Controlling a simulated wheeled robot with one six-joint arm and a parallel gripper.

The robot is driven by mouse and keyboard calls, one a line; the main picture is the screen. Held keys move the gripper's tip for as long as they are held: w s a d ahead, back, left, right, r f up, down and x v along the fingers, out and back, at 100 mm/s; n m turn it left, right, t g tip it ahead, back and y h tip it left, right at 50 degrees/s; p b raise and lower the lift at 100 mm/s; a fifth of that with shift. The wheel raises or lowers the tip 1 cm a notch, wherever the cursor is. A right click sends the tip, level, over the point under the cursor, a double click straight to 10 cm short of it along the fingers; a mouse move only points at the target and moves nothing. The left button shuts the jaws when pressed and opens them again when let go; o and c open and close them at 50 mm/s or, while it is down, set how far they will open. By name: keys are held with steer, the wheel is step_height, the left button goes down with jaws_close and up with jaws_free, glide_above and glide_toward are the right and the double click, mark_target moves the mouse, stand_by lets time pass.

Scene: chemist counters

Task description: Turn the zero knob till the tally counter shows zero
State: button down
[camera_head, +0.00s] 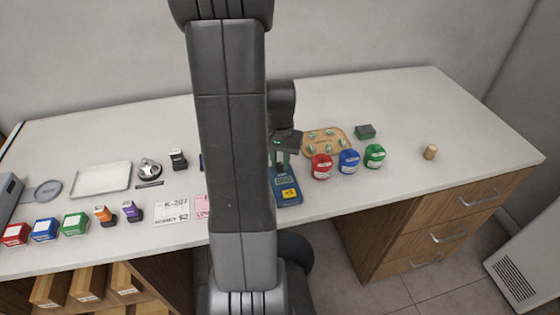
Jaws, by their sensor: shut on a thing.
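The tally counter appears to be the blue box (287,199) near the counter's front edge, right of my arm. It has a small display (286,181) with digits too small to read surely and a yellow label below it. My gripper (280,161) points down at the back end of the box, its fingers closed together. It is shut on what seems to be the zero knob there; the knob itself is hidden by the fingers. My arm covers the area just left of the box.
Red (321,167), blue (349,161) and green (375,156) containers stand close on the right. A wooden tray (346,137) of green items lies behind them. A cork-coloured cylinder (430,152) stands farther right, with clear counter around it. A white tray (101,179) and several boxes are left.

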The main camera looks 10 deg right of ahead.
mark_target(280, 164)
steer(key=shift+m, duration=0.6)
steer(key=shift+r, duration=0.1)
steer(key=c, duration=1.3)
jaws_free()
steer(key=shift+o, duration=0.2)
step_height(280, 164, up, 14)
steer(key=shift+f, duration=0.2)
step_height(280, 164, down, 14)
steer(key=shift+r, duration=0.1)
steer(key=shift+r, duration=0.1)
